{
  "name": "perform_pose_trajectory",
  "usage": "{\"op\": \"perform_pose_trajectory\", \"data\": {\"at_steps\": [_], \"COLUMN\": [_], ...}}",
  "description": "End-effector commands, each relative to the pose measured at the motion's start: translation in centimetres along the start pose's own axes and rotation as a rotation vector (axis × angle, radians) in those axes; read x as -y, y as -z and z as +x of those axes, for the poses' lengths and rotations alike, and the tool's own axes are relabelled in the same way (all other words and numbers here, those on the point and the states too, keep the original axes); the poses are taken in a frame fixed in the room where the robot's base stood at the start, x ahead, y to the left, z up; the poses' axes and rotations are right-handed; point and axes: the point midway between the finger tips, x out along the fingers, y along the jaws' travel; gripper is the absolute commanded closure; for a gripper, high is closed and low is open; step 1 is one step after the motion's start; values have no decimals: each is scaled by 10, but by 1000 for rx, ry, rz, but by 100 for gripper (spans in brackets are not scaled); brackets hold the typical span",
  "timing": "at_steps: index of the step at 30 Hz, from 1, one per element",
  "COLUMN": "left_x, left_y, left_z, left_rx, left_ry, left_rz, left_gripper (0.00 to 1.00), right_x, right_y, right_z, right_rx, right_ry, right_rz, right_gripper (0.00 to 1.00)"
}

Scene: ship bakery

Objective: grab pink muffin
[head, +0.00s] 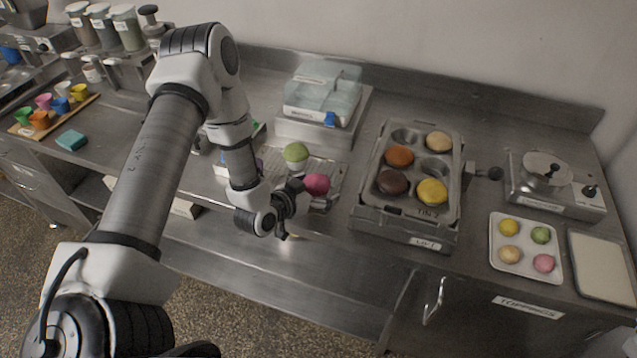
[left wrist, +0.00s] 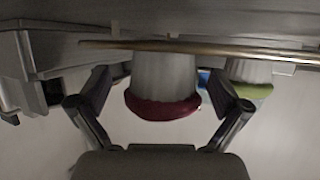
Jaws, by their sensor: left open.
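The pink muffin (head: 317,184) stands on a metal rack on the steel counter, just in front of the green muffin (head: 296,154). My left gripper (head: 287,208) is at the counter's front edge, to the left of and a little nearer than the pink muffin. In the left wrist view, which is upside down, the pink muffin (left wrist: 163,106) shows between the two spread fingers of my left gripper (left wrist: 163,92). Its pale ridged cup and dark pink top are visible. I see no contact. The green muffin (left wrist: 250,90) is beyond one finger. My right gripper is out of view.
A muffin tin (head: 413,222) with several muffins stands to the right. Coloured cups are at far left.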

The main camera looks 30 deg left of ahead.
Motion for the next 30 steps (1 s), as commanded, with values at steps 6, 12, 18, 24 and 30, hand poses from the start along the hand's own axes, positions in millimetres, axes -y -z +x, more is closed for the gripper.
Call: {"op": "perform_pose_trajectory", "data": {"at_steps": [6,12,18,24,30], "left_x": [0,0,0,0,1], "left_y": [0,-1,-1,1,16], "left_z": [2,2,2,1,-5], "left_rx": [0,1,2,2,-1], "left_ry": [1,1,1,2,2], "left_rz": [-3,-3,-2,-3,-5], "left_gripper": [0,48,48,48,48], "right_x": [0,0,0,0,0], "right_y": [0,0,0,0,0], "right_z": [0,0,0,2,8], "right_rx": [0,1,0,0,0], "right_ry": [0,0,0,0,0], "right_rz": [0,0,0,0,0], "right_gripper": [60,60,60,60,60]}}
